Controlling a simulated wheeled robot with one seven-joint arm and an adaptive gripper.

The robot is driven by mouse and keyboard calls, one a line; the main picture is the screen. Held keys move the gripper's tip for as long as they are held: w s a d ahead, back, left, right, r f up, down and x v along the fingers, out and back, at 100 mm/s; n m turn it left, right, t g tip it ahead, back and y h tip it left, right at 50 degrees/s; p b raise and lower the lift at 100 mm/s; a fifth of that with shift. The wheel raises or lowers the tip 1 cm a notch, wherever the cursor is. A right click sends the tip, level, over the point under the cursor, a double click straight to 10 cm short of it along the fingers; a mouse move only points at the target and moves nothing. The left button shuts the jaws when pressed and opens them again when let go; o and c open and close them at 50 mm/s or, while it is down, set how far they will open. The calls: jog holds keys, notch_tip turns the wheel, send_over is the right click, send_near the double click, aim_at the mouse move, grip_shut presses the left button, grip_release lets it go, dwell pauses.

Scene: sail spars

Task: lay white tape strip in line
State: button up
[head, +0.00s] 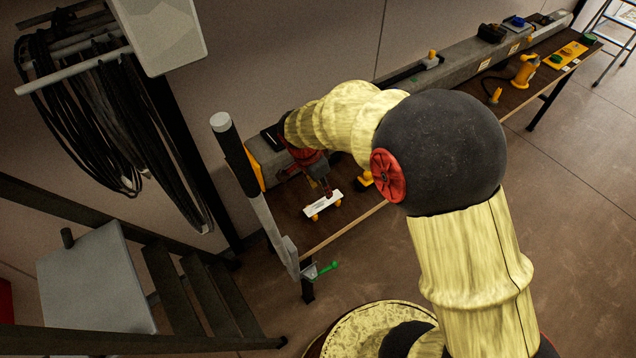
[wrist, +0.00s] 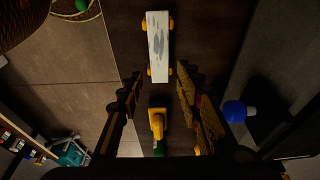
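The white tape strip (head: 323,206) lies near the left end of the dark bench, with orange-yellow pieces along its edge. In the wrist view the strip (wrist: 158,47) is white with grey smudges, and yellow pieces show at its sides. My gripper (head: 322,188) is just beside the strip, above the bench. In the wrist view its two fingers (wrist: 158,78) stand wide apart with nothing clasped. The strip lies beyond the fingertips. A yellow item with a green end (wrist: 157,128) shows between the fingers, lower in that view. Any contact between fingertips and strip cannot be told.
A long grey beam (head: 465,62) runs along the back of the bench. Yellow tools (head: 526,70) stand farther right. A grey post (head: 272,225) rises at the bench's left end, with a green handle (head: 328,268) low down. A blue knob (wrist: 234,111) shows at right in the wrist view.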

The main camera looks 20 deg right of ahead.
aim_at(323, 202)
jog(key=shift+s+a+b+x, duration=0.1)
jog(key=shift+a+b+x, duration=0.15)
jog(key=shift+b+x, duration=0.6)
jog(key=shift+s+a+b+x, duration=0.1)
jog(key=shift+a+b+x, duration=0.2)
jog(key=shift+x, duration=1.1)
jog(key=shift+s+a+b+x, duration=0.15)
jog(key=shift+b+x, duration=0.4)
jog(key=shift+x, duration=0.6)
jog(key=shift+f, duration=0.1)
jog(key=shift+c, duration=1.3)
jog(key=c, duration=0.4)
jog(key=shift+c, duration=0.4)
jog(key=shift+d+p+v, duration=0.2)
jog(key=shift+p+v, duration=0.3)
jog(key=shift+v, duration=0.35)
jog(key=shift+d+p+v, duration=0.15)
jog(key=shift+p+v, duration=0.3)
jog(key=shift+v, duration=0.35)
jog(key=shift+d+p+v, duration=0.2)
jog(key=shift+p+v, duration=0.3)
jog(key=shift+v, duration=0.35)
jog(key=shift+w, duration=0.25)
